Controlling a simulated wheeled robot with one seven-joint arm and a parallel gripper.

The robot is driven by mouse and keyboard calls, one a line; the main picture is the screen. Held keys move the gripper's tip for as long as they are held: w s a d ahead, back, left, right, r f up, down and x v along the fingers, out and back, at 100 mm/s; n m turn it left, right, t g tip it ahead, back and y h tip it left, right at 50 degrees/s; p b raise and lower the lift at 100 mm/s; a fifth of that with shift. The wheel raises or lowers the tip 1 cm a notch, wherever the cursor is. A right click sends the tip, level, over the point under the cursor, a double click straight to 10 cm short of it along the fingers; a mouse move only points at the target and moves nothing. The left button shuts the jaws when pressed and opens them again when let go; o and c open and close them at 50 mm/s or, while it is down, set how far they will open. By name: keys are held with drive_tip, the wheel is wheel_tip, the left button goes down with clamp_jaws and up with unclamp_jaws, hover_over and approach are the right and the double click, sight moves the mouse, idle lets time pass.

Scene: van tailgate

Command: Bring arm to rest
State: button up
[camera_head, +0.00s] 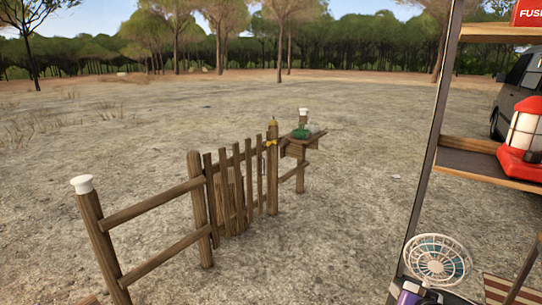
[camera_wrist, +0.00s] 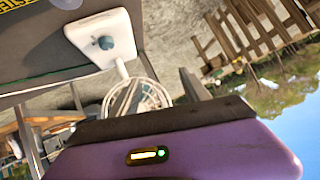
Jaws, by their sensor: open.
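My gripper (camera_wrist: 165,118) shows along the bottom of the wrist view as a purple body with a small lit display and a dark part in front of it. I see nothing held in it. Purple parts of my arm show at the bottom right of the head view, just below a white desk fan (camera_head: 438,259). The fan also shows in the wrist view (camera_wrist: 134,96), beyond the dark part, with its pale base and blue knob toward the top left. My fingertips are not clearly visible.
Shelves (camera_head: 480,162) stand at the right, with a red lantern (camera_head: 523,140) on one and a red box (camera_head: 529,13) above. A wooden fence (camera_head: 235,185) with a small side ledge (camera_head: 303,142) crosses the left and middle. Open ground lies beyond, toward trees.

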drive_tip(key=s+a+r+n+t+y, duration=0.1)
drive_tip(key=s+a, duration=0.4)
drive_tip(key=s, duration=1.1)
drive_tip(key=s+a+r+n+t, duration=0.1)
drive_tip(key=s+a+r+n, duration=0.2)
drive_tip(key=s, duration=1.4)
drive_tip(key=s+a+r+n+t+y, duration=0.1)
drive_tip(key=s+a, duration=0.7)
drive_tip(key=s, duration=0.8)
drive_tip(key=shift+s+a+r+n+t+y, duration=0.2)
drive_tip(key=shift+r+n+t+y, duration=0.15)
drive_tip(key=shift+r, duration=0.25)
drive_tip(key=shift+c, duration=0.2)
clamp_jaws()
